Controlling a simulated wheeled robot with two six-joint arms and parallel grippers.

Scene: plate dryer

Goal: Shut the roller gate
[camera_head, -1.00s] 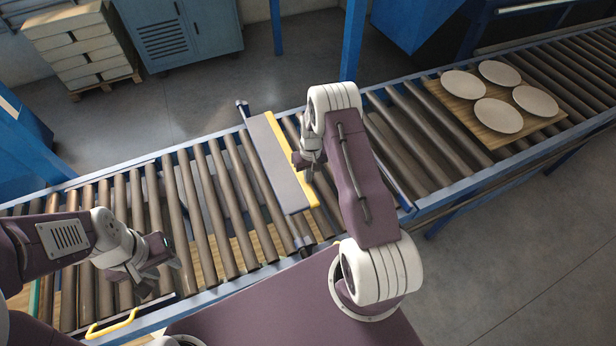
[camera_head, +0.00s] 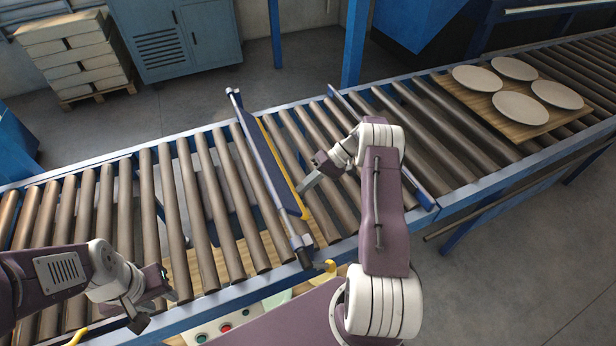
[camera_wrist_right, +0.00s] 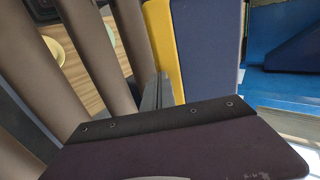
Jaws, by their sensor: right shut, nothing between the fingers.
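The roller gate (camera_head: 268,165) is a blue-grey panel with a yellow edge, set across the roller conveyor. It stands steeply tilted, close to upright, between its hinge ends at both side rails. In the right wrist view the gate (camera_wrist_right: 212,50) shows its dark blue face and yellow strip. My right gripper (camera_head: 304,187) is shut and empty, beside the gate's right face near its yellow edge. Its fingers (camera_wrist_right: 157,92) point at the yellow strip in the wrist view; contact is unclear. My left gripper (camera_head: 150,306) is over the conveyor's near left edge, away from the gate; its jaw opening is unclear.
Plates (camera_head: 515,68) sit on a wooden board (camera_head: 470,105) on the rollers at the upper right. A blue bar (camera_head: 385,140) crosses the conveyor right of my right gripper. A button panel (camera_head: 222,328) and yellow handle (camera_head: 324,270) are at the near rail.

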